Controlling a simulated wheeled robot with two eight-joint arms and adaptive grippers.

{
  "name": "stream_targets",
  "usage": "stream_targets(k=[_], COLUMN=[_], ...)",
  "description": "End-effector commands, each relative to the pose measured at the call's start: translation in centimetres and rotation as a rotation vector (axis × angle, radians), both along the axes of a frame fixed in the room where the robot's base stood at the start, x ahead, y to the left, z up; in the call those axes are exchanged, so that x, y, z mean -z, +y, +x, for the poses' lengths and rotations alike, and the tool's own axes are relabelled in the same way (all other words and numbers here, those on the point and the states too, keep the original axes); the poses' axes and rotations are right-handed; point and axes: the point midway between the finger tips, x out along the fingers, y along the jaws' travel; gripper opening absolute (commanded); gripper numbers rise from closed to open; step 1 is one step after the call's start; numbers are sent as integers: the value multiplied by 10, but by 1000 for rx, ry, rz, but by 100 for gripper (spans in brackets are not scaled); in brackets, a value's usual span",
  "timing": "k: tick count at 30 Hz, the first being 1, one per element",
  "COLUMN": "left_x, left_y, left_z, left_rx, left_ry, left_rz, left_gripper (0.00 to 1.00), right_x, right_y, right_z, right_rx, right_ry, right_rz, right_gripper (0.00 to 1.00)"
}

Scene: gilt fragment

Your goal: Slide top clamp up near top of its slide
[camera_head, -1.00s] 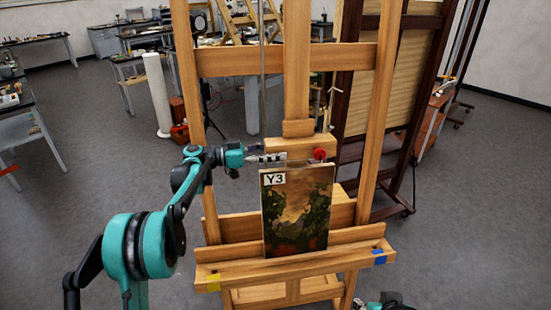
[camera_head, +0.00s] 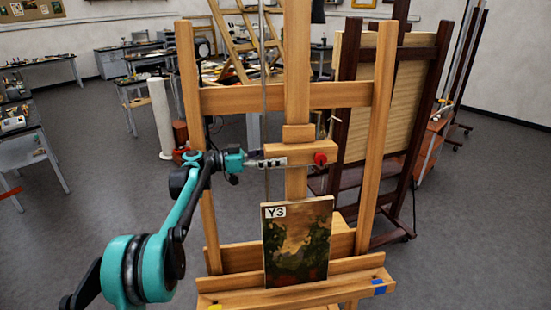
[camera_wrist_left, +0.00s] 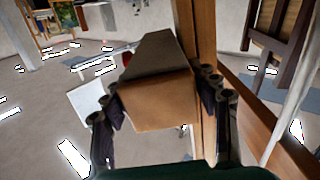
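The top clamp (camera_head: 300,152) is a wooden crossblock with a red knob (camera_head: 320,159) at its right, on the easel's central slide (camera_head: 296,60). It sits level, with a clear gap above the painting marked Y3 (camera_head: 297,245). My left gripper (camera_head: 272,162) is at the clamp's left end. In the left wrist view its fingers (camera_wrist_left: 158,98) lie on both sides of the block's end (camera_wrist_left: 158,100) and appear closed on it. The slide continues upward out of the head view. My right gripper is not in view.
The painting stands on the easel's lower ledge (camera_head: 340,285). The easel's upper crossbar (camera_head: 235,97) passes behind the slide above the clamp. A dark second easel (camera_head: 395,120) stands behind at the right. Open floor lies at the left.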

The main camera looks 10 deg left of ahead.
Motion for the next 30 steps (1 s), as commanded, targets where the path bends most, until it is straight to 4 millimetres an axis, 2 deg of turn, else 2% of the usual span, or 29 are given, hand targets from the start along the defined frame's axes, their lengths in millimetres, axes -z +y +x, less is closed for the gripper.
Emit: stream_targets(k=[10, 14, 24, 30], left_x=[1, 1, 2, 2], left_y=[1, 10, 78, 107], left_z=[-1, -3, -21, -30], left_rx=[2, 0, -2, 0], left_ry=[1, 1, 1, 1], left_rz=[4, 4, 3, 3], left_gripper=[76, 76, 76, 76], right_x=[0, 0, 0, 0], right_y=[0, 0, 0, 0], right_z=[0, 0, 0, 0], right_rx=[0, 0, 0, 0], right_ry=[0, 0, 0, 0], right_rz=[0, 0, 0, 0], right_gripper=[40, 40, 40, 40])
